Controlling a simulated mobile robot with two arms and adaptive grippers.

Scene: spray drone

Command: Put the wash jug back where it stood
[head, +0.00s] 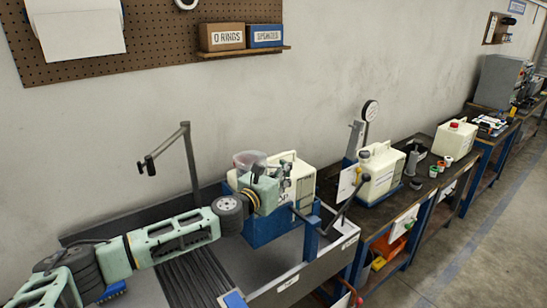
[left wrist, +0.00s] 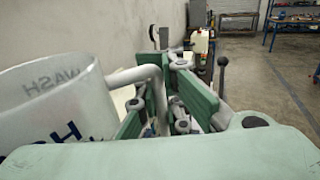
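The wash jug (head: 249,158) is a pale, translucent vessel seen beyond my left gripper (head: 284,178) in the head view, in front of a white canister. In the left wrist view the jug (left wrist: 55,105) fills the left side, with the lettering WASH on it, its open rim up and a slight tilt. Its handle runs between the green finger pads of my left gripper (left wrist: 165,100), which looks shut on it. The gripper hides the jug's lower part in the head view, so its base cannot be seen. My right gripper is not in view.
The white canister (head: 305,179) stands in a blue holder (head: 262,232) just beyond the gripper. A thin grey post (head: 188,160) with a side arm rises left of it. Another cream canister (head: 380,172) stands to the right. A grey wall closes the back.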

